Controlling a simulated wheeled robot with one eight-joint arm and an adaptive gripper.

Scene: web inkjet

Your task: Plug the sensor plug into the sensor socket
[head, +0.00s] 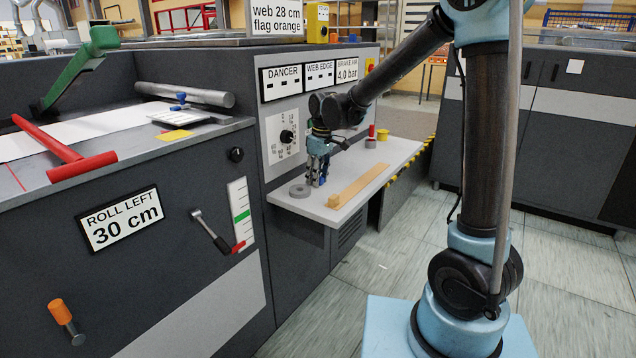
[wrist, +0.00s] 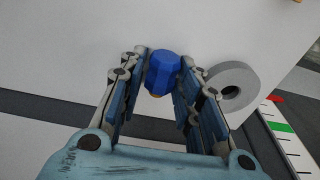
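A blue faceted piece (wrist: 163,68), which looks like the sensor plug, sits between my fingertips in the wrist view, with a little orange at its lower edge. My gripper (wrist: 164,80) has a finger close against each side of it, with no clear gap. In the head view my gripper (head: 318,176) points down low over the grey shelf, and a bit of blue shows at its fingers. I cannot tell whether the piece touches the shelf. A white panel (head: 277,152) with a round black fitting (head: 287,136) is on the machine front behind my gripper. I cannot identify the sensor socket for sure.
A grey ring (head: 300,191) lies on the shelf (head: 400,152) close beside my gripper. A wooden bar (head: 358,187) lies along the shelf's front part. A red piece (head: 372,131) on a grey base and a yellow piece (head: 382,135) stand farther back. The shelf's far end looks clear.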

